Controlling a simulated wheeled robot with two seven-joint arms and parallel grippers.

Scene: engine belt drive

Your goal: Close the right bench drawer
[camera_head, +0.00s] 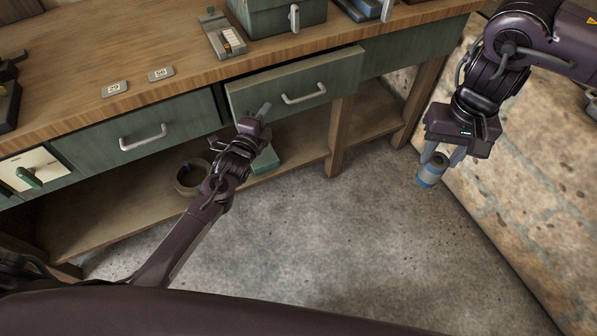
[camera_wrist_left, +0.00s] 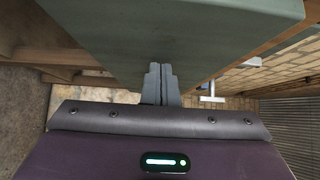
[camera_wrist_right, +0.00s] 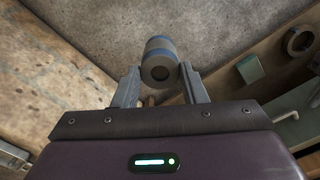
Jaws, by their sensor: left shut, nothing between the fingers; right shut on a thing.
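The right bench drawer (camera_head: 325,84) has a green front with a silver bar handle (camera_head: 304,94). Its front stands out a little from the bench, so it is partly open. My left gripper (camera_head: 265,108) is shut and empty, in front of the drawer face, left of the handle. In the left wrist view its fingertips (camera_wrist_left: 161,72) are at the green drawer front (camera_wrist_left: 170,30); I cannot tell whether they touch it. My right gripper (camera_head: 441,160) is shut on a blue-and-grey cylinder (camera_wrist_right: 160,58), held in the air right of the bench.
The left drawer (camera_head: 135,138) looks flush. The wooden benchtop (camera_head: 150,98) carries number tags, a green box (camera_head: 275,18) and a small device. A ring (camera_head: 188,181) and a green block (camera_head: 266,160) lie on the lower shelf. A stone wall stands at the right.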

